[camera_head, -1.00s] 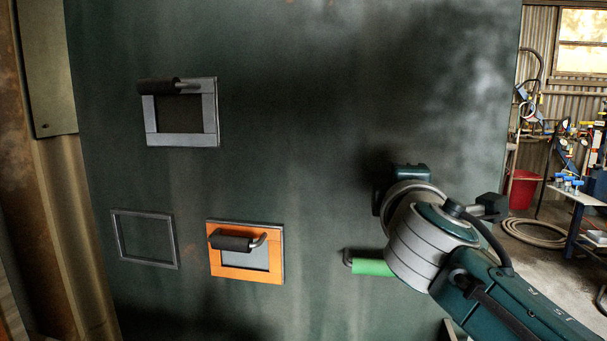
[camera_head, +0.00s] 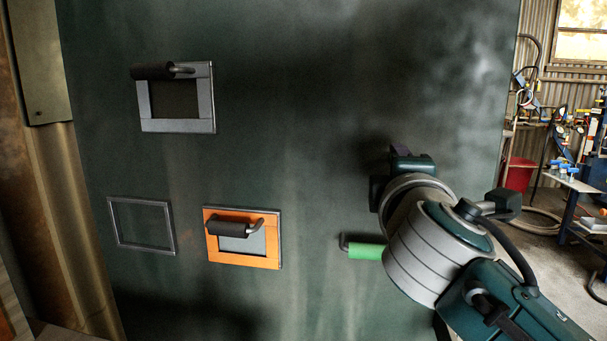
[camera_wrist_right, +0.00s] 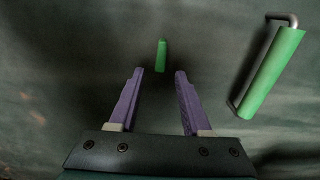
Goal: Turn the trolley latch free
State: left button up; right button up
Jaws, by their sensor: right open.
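A small green latch piece (camera_wrist_right: 161,55) stands on the dark panel in the right wrist view. It lies just beyond the open gap between the purple fingers of my right gripper (camera_wrist_right: 159,75), and nothing is held. In the head view my right arm hides this small piece; only a bit of purple finger shows at the wrist. A larger green bar handle (camera_wrist_right: 271,72) on a grey bent rod is to the right in the wrist view, apart from the fingers. The green handle also shows in the head view (camera_head: 366,251), left of my right arm. My left gripper is not in view.
The dark green panel (camera_head: 290,120) carries a grey framed hatch with a black handle (camera_head: 177,124), an empty grey frame (camera_head: 142,226) and an orange framed hatch (camera_head: 243,261). A red bucket (camera_head: 519,174) and a work table (camera_head: 572,181) stand at the right.

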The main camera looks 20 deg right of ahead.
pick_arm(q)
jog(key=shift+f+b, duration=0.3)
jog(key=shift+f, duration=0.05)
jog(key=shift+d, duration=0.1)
pick_arm(e)
jog(key=v, duration=0.6)
jog(key=shift+s, duration=0.25)
